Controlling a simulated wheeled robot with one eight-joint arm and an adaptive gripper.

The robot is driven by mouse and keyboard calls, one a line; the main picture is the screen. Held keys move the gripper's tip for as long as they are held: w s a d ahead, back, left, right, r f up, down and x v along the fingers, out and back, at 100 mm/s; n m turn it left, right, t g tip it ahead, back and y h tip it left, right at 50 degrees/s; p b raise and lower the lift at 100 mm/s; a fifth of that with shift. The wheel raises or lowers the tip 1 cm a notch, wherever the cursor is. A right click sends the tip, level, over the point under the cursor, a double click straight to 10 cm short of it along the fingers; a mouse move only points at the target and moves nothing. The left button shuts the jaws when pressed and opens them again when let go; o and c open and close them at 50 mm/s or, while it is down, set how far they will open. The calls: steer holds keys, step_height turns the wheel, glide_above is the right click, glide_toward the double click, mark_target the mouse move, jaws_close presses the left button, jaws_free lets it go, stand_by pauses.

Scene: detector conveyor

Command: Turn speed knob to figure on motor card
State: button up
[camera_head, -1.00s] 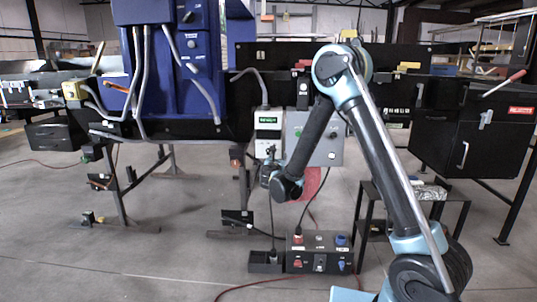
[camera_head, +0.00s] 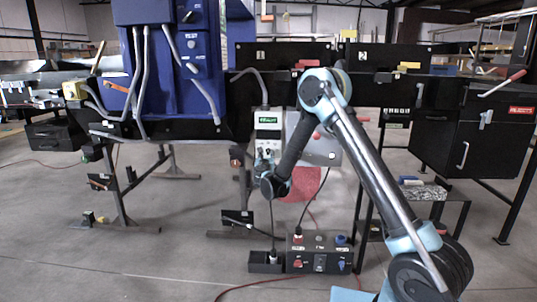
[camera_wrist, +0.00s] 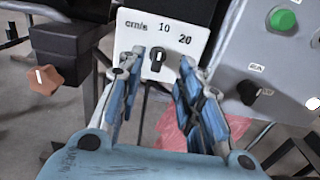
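The speed knob (camera_wrist: 158,60) is small and black with a pale pointer line, on a white panel (camera_wrist: 125,32) marked "cm/s", "10" and "20". Its pointer stands nearly upright in the wrist view. My gripper (camera_wrist: 160,72) is open, with a blue-padded finger on each side of the knob; I cannot tell if either touches it. In the head view, the white speed box (camera_head: 268,121) with a green display hangs below the conveyor. My gripper (camera_head: 264,158) is at its lower part, covering the knob. I cannot make out a motor card.
A grey control box (camera_wrist: 230,60) is close on the right, with a green button (camera_wrist: 282,18) and a black selector (camera_wrist: 247,95). An orange knob (camera_wrist: 45,80) on a black box is at left. A black socket box (camera_head: 319,253) stands on the floor below.

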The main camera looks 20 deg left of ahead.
mark_target(268, 150)
steer(key=x, duration=0.7)
steer(key=shift+w+a, duration=0.1)
steer(key=shift+w, duration=0.2)
jaws_close()
